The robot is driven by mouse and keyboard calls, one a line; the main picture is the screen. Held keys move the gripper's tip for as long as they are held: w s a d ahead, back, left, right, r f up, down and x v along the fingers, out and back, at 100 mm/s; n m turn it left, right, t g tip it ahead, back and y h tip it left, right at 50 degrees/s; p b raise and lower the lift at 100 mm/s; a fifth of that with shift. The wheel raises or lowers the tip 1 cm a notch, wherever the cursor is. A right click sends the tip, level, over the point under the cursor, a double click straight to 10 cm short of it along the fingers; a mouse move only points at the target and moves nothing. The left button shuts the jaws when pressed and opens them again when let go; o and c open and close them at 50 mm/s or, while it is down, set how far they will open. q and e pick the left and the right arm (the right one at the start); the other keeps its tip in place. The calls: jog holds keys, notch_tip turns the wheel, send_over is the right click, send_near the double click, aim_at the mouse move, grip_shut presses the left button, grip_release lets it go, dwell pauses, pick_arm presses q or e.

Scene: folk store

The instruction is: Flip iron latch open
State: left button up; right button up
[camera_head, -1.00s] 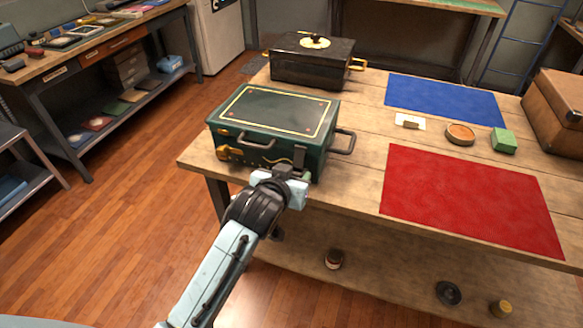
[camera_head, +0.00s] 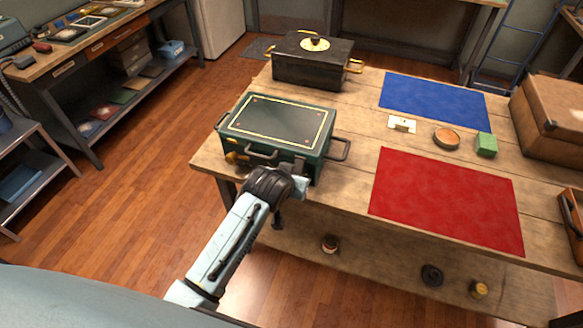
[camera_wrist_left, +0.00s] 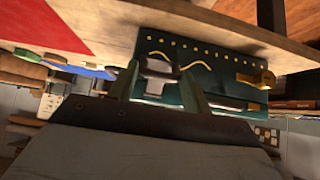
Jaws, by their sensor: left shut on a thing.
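A green metal box (camera_head: 278,121) with a dark lid edged in yellow stands shut on the wooden table's near left corner. The iron latch (camera_head: 299,164) is a grey plate on the box's front, towards its right end. My left gripper (camera_head: 297,185) is low at that front, its tips largely hidden by my wrist. In the left wrist view, the fingers (camera_wrist_left: 158,72) straddle the grey latch (camera_wrist_left: 154,84) and are shut on it. A brass clasp (camera_wrist_left: 256,80) sits farther along the same face. My right gripper is out of view.
A black chest (camera_head: 313,66) stands behind the green box. A red mat (camera_head: 447,199), a blue mat (camera_head: 436,102), a green block (camera_head: 486,144) and a brown case (camera_head: 552,113) lie to the right. The floor at left is clear.

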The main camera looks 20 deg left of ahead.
pick_arm(q)
jog(key=r+g+p, duration=0.1)
jog(key=g+p, duration=0.1)
jog(key=p, duration=0.1)
jog(key=r+g+p, duration=0.1)
jog(key=g+p, duration=0.1)
jog(key=p, duration=0.2)
jog(key=r+g+p, duration=0.1)
jog(key=r+p, duration=0.1)
jog(key=p, duration=0.1)
jog(key=shift+w+d+g+p, duration=0.1)
jog(key=shift+w+g+p, duration=0.3)
jog(key=shift+w+r+g+p, duration=0.2)
jog(key=shift+r+g+p, duration=0.15)
jog(key=shift+g, duration=0.65)
jog(key=o, duration=0.7)
jog(key=shift+r, duration=0.1)
jog(key=r, duration=1.3)
jog(key=shift+s+r, duration=0.15)
jog(key=shift+s, duration=0.25)
